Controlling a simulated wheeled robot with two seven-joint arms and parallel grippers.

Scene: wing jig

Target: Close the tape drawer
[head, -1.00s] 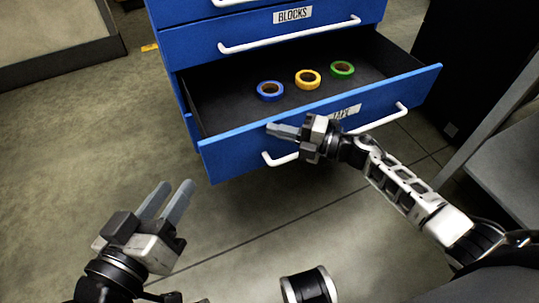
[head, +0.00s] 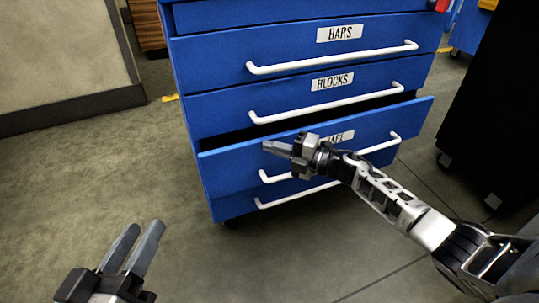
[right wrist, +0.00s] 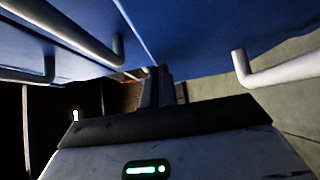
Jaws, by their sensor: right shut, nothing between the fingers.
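The tape drawer (head: 230,168) is the blue drawer with the partly covered TAPE label, in a blue cabinet. It stands out a little, with a narrow dark gap above its front; its contents are hidden. My right gripper (head: 268,147) is shut and empty, in front of the drawer's face near the upper edge; I cannot tell whether it touches. In the right wrist view its fingers (right wrist: 156,86) are together near the blue panels and white handles. My left gripper (head: 135,248) is open and empty, low at the left, apart from the cabinet.
The BLOCKS drawer (head: 220,108) and the BARS drawer (head: 215,55) above are shut. The tape drawer's white handle (head: 275,178) sticks out below my right gripper, with another handle (head: 300,197) beneath. A black cabinet (head: 480,120) stands at the right. The floor at left is clear.

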